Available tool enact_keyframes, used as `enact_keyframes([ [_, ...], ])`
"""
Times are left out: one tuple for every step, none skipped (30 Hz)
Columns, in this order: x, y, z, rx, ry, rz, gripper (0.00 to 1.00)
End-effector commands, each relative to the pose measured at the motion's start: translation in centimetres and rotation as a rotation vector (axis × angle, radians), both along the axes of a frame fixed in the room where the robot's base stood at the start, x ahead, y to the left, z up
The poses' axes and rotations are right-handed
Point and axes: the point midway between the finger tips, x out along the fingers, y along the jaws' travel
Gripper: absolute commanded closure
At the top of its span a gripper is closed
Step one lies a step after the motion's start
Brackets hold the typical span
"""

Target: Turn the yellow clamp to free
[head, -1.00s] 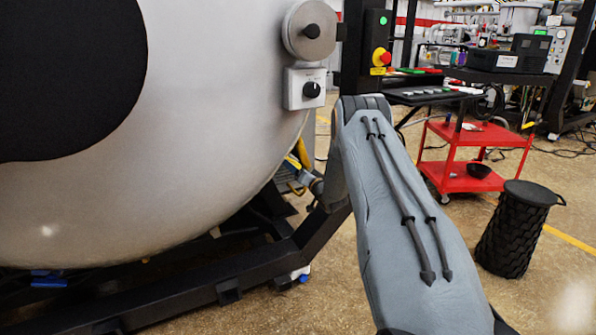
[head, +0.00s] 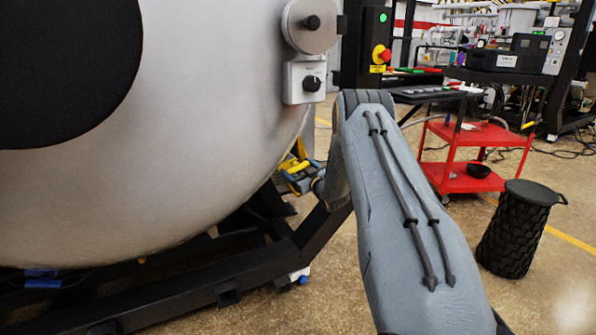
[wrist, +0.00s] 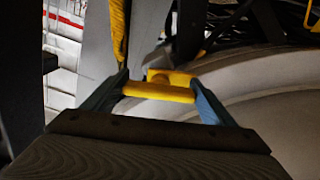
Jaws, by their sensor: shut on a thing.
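The yellow clamp (wrist: 160,91) shows in the wrist view as a yellow bar with a short yellow block behind it. The bar spans the gap between the blue-grey fingers of my gripper (wrist: 160,87), which is shut on it. In the head view, a small yellow part (head: 291,166) shows by the lower right edge of the big grey vessel, just left of my forearm. My gripper (head: 303,182) is partly visible there, small and partly hidden by my arm. The clamp's exact angle is hard to tell.
The grey vessel (head: 200,190) fills the left, above a black frame (head: 190,293). A control box with a black knob (head: 312,83) is on its side. A red cart (head: 465,178) and a black bin (head: 516,230) stand at right. Floor between them is clear.

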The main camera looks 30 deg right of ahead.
Motion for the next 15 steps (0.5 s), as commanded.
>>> enact_keyframes([
  [-0.06, -0.19, -0.13, -0.041, -0.001, -0.002, 0.44],
  [-0.06, -0.21, -0.11, -0.07, -0.002, -0.002, 0.44],
  [-0.06, -0.22, -0.11, -0.107, -0.003, -0.002, 0.44],
  [-0.06, -0.22, -0.1, -0.136, -0.004, -0.002, 0.44],
  [-0.06, -0.23, -0.09, -0.165, -0.005, -0.002, 0.44],
  [-0.06, -0.25, -0.07, -0.201, -0.006, -0.002, 0.44],
  [-0.06, -0.26, -0.07, -0.229, -0.007, -0.002, 0.44],
  [-0.06, -0.26, -0.06, -0.256, -0.007, -0.002, 0.44],
  [-0.07, -0.27, -0.06, -0.291, -0.008, -0.002, 0.44],
  [-0.07, -0.27, -0.06, -0.317, -0.009, -0.002, 0.44],
  [-0.07, -0.28, -0.05, -0.341, -0.01, -0.002, 0.44],
  [-0.08, -0.29, -0.06, -0.373, -0.011, -0.002, 0.44],
  [-0.08, -0.29, -0.06, -0.395, -0.012, -0.002, 0.44],
  [-0.08, -0.3, -0.07, -0.418, -0.012, -0.001, 0.44],
  [-0.08, -0.3, -0.07, -0.446, -0.012, -0.002, 0.44],
])
